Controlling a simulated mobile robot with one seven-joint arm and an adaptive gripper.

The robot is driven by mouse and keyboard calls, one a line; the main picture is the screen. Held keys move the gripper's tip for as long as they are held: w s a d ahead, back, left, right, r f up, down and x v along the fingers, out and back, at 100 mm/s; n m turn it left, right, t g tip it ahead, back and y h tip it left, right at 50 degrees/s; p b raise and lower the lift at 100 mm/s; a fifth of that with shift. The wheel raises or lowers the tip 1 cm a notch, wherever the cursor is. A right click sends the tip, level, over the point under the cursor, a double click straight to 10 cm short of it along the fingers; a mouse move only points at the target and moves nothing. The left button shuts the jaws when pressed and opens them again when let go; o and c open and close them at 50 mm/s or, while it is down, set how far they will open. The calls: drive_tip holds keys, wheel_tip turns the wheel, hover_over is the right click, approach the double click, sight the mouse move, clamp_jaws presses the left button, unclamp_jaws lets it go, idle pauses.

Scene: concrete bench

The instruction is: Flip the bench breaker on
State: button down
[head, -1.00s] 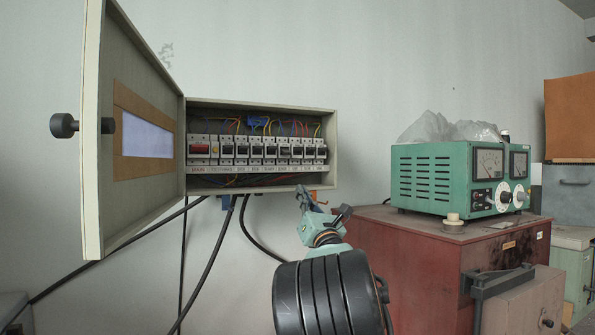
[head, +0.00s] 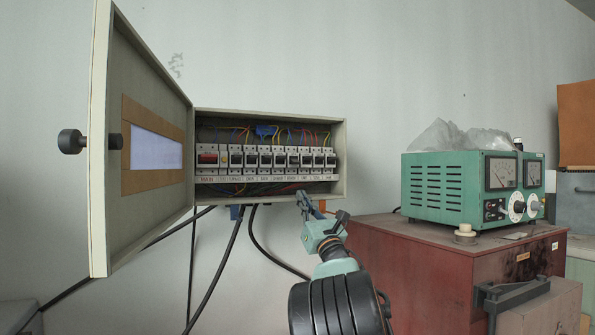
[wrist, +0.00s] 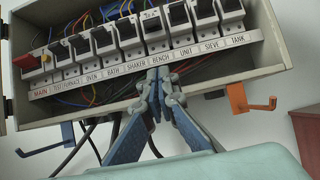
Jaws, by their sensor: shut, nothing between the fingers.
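The breaker box (head: 271,112) hangs open on the wall, with a row of breakers inside. In the wrist view, the bench breaker (wrist: 155,30) stands above the BENCH label, between SHAKER and UNIT; it also shows in the head view (head: 292,158). In the head view, my gripper (head: 301,194) is at the box's lower edge. Whether the tips touch the box is unclear.
The box door (head: 100,200) stands swung out at left. The red main switch (head: 207,158) is at the row's left end. Black cables (head: 233,250) hang below. An orange hook (wrist: 240,100) hangs under the box. A green meter unit (head: 440,190) sits on a red cabinet (head: 430,250) at right.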

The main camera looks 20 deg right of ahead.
drive_tip(key=p+x, duration=0.3)
drive_tip(key=x, duration=0.3)
drive_tip(key=shift+w+r, duration=0.15)
drive_tip(key=shift+r, duration=0.05)
drive_tip(key=shift+s+r+p, duration=0.35)
drive_tip(key=shift+r, duration=0.5)
drive_tip(key=shift+s+r+p, duration=0.3)
drive_tip(key=shift+s+r, duration=0.05)
drive_tip(key=shift+r, duration=0.5)
drive_tip(key=shift+s+r+g, duration=0.25)
drive_tip(key=shift+s+g, duration=0.05)
drive_tip(key=shift+g, duration=0.3)
drive_tip(key=shift+s+r+g+p, duration=0.15)
drive_tip(key=shift+r+g+p, duration=0.3)
drive_tip(key=shift+g, duration=0.25)
drive_tip(key=shift+s+r+g+p, duration=0.2)
drive_tip(key=shift+r+g+p, duration=0.1)
drive_tip(key=shift+g+p, duration=0.3)
drive_tip(key=shift+f, duration=0.15)
drive_tip(key=b, duration=0.8)
approach(293, 166)
drive_tip(key=s, duration=0.6)
drive_tip(key=shift+f, duration=0.2)
